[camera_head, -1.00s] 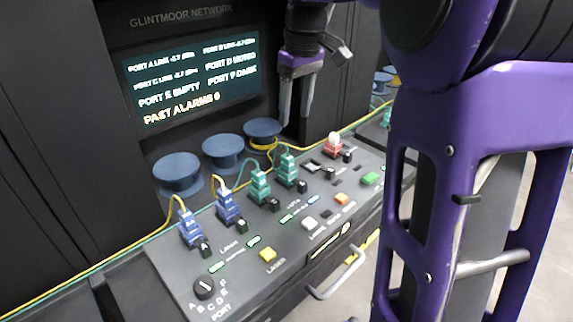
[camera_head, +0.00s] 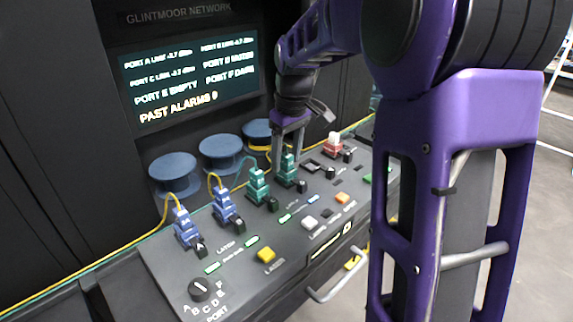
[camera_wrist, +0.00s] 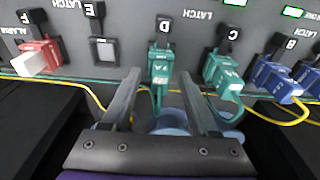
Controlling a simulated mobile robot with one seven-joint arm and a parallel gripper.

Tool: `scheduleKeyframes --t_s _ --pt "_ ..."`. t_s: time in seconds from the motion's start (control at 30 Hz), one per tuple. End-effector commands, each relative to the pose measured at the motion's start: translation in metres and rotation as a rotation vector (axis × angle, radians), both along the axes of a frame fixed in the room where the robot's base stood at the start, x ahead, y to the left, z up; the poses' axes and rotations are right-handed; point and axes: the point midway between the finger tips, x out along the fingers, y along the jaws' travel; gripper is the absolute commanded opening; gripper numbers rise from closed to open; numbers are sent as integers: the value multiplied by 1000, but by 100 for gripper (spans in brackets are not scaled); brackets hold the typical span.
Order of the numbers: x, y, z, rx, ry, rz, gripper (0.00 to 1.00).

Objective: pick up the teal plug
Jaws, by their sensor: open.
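Two teal plugs stand in the panel. One is at the port labelled D, the farther teal plug (camera_head: 287,168) in the head view; it also shows between my fingers in the wrist view (camera_wrist: 160,66). The other teal plug (camera_head: 258,184) is at port C; it shows right of my fingers in the wrist view (camera_wrist: 222,72). My gripper (camera_head: 287,148) is open, just above and behind the D plug. In the wrist view its fingertips (camera_wrist: 161,76) lie one on each side of that plug, with gaps. Whether they reach down past its top I cannot tell.
Two blue plugs (camera_head: 222,204) (camera_head: 184,227) sit to the left and a red plug (camera_head: 332,145) to the right. Blue spools (camera_head: 221,150) stand behind. Yellow and teal cables run close behind the plugs. Port E's socket (camera_wrist: 104,50) is empty.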

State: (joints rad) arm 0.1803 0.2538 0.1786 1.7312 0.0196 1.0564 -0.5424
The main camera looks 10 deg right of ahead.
Motion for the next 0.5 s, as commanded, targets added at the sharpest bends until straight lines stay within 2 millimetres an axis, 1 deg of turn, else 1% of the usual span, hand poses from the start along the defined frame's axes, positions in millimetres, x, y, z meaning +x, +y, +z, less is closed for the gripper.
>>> scheduleKeyframes --t_s 0.13,0.17,0.2,0.27,0.4,0.5 --pt "0 0 0 0 0 0 60" --pt "0 0 0 0 0 0 58" --pt "0 0 0 0 0 0 51" --pt "0 0 1 0 0 0 40" --pt "0 0 1 0 0 0 15" --pt "0 0 1 0 0 0 0"
